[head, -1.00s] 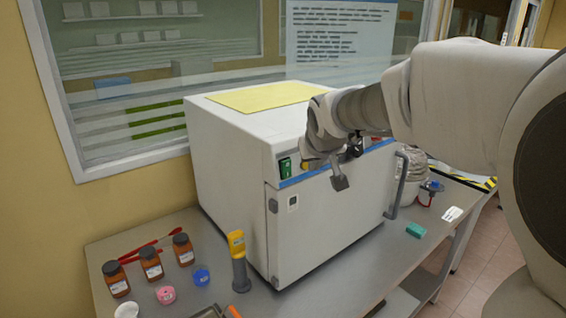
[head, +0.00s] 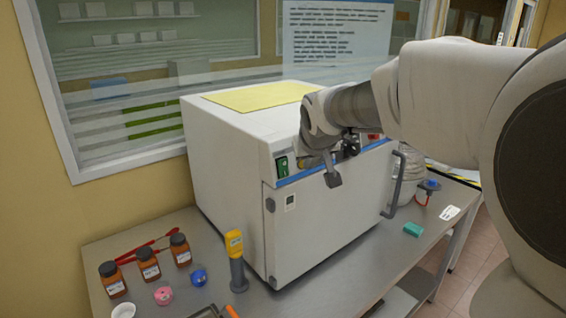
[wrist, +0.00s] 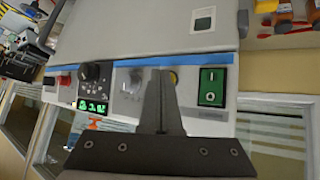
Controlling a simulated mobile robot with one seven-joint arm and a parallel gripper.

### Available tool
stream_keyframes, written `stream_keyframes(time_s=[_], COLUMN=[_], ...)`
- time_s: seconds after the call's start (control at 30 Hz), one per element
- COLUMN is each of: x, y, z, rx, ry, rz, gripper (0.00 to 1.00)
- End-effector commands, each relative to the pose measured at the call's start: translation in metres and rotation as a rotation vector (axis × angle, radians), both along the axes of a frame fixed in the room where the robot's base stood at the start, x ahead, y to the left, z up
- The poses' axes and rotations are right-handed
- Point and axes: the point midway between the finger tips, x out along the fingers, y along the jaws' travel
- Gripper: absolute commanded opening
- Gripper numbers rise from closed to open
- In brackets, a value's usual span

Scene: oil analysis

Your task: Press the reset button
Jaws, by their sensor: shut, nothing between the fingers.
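The white oven-like machine (head: 330,225) stands on the bench with a control panel along its upper front. In the wrist view, the panel carries a red button (wrist: 63,82), a black knob (wrist: 97,73), a lit green display (wrist: 91,105), a yellow round button (wrist: 173,78) and a green rocker switch (wrist: 212,87). I cannot read which button is reset. My gripper (wrist: 161,73) is shut and empty, its fingers in front of the panel and partly over the yellow button. In the head view, my gripper (head: 334,182) hangs before the panel. Contact cannot be told.
Brown bottles (head: 148,264), small pink (head: 163,296) and blue (head: 199,277) items and a yellow-topped handheld device (head: 237,262) stand left on the bench. A door handle (head: 396,185) juts from the machine's right. A teal block (head: 413,229) lies on the bench at right.

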Motion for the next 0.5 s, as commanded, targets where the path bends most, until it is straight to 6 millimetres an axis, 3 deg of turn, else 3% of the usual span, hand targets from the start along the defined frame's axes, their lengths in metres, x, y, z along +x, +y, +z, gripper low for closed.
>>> stream_keyframes(time_s=[0.5], x=[-0.0021], y=[-0.0011], z=[0.0014], rx=[0.001], ry=[-0.002], rz=[0.001], gripper=[0.00])
